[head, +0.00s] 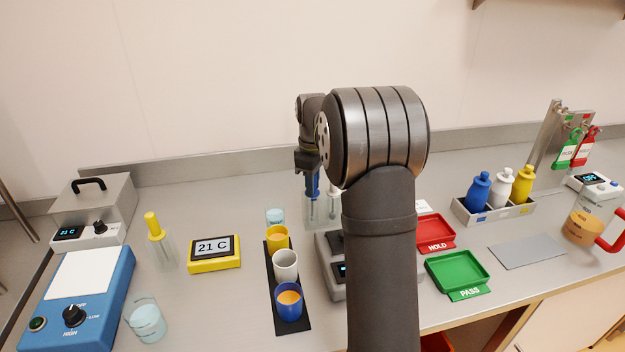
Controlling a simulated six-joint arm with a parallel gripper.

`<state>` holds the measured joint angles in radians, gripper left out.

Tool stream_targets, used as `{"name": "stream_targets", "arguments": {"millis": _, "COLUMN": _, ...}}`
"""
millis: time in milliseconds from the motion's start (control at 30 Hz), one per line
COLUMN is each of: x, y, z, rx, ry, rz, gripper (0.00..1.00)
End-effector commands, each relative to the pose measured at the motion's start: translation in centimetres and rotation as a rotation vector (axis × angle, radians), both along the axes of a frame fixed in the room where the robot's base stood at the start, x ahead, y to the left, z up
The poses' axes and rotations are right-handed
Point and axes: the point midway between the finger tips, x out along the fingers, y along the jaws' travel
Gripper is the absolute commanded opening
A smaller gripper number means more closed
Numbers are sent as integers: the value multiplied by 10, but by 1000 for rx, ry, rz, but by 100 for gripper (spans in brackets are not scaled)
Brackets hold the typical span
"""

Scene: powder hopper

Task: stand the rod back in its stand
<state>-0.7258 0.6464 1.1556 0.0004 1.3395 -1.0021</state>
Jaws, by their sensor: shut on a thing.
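My gripper (311,171) is at the back middle of the bench, pointing down and shut on the blue handle of a rod (313,187). The rod hangs upright below the jaws. A clear stand (322,214) is directly below and around the rod's lower part in this view. I cannot tell whether the rod's tip is inside the stand or in front of it. My arm hides the stand's right side, where a white-topped piece shows.
Yellow, white and blue cups sit on a black strip (272,262) in front of the gripper. A small glass (275,216) stands close left of the clear stand. A grey device (329,262) is partly behind my arm. Trays and bottles fill the right.

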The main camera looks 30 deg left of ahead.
Motion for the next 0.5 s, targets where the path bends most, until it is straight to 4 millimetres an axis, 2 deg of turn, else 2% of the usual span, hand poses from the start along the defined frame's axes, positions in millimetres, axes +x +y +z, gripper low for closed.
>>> {"name": "stream_targets", "arguments": {"millis": 233, "x": 0, "y": 0, "z": -1, "rx": 0, "ry": 0, "rz": 0, "gripper": 4}}
{"name": "stream_targets", "arguments": {"millis": 267, "x": 0, "y": 0, "z": -1, "rx": 0, "ry": 0, "rz": 0, "gripper": 22}}
{"name": "stream_targets", "arguments": {"millis": 367, "x": 0, "y": 0, "z": -1, "rx": 0, "ry": 0, "rz": 0, "gripper": 42}}
{"name": "stream_targets", "arguments": {"millis": 400, "x": 0, "y": 0, "z": -1, "rx": 0, "ry": 0, "rz": 0, "gripper": 46}}
{"name": "stream_targets", "arguments": {"millis": 500, "x": 0, "y": 0, "z": -1, "rx": 0, "ry": 0, "rz": 0, "gripper": 46}}
